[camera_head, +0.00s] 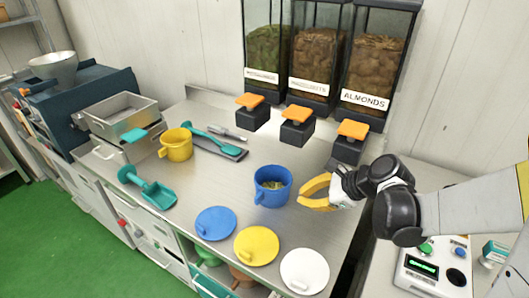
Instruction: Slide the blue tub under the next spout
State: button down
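The blue tub (262,197) stands upright on the steel counter, with some greenish-yellow contents inside. It stands forward of the dispenser row, between the left and middle spouts across the picture. My gripper (300,196) is low over the counter just right of the tub, its yellow fingers pointing left. The fingertips look close together with nothing between them; any contact with the tub is unclear. Three black spouts with orange levers hang below clear bins: left spout (254,117), middle spout (297,132) and right spout (346,151). The right bin (376,62) reads ALMONDS; the left holds green contents.
Blue (215,223), yellow (256,246) and white (305,271) lids lie along the front edge. A yellow tub (176,145), teal scoop (152,191) and dark tray (222,149) are left. A scale (432,273) stands right. Counter between tub and spouts is clear.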

jog(key=w+a+f+m+y+b, duration=0.2)
jog(key=w+a+f+m+b, duration=0.1)
jog(key=w+a, duration=0.6)
notch_tip(320, 180, down, 2)
jog(key=shift+a+f+m+b, duration=0.1)
jog(key=shift+a+m+b, duration=0.3)
jog(key=shift+m, duration=0.5)
jog(key=shift+w, duration=0.1)
jog(key=s+d, duration=0.8)
jog(key=d, duration=0.5)
jog(key=shift+s+b, duration=0.35)
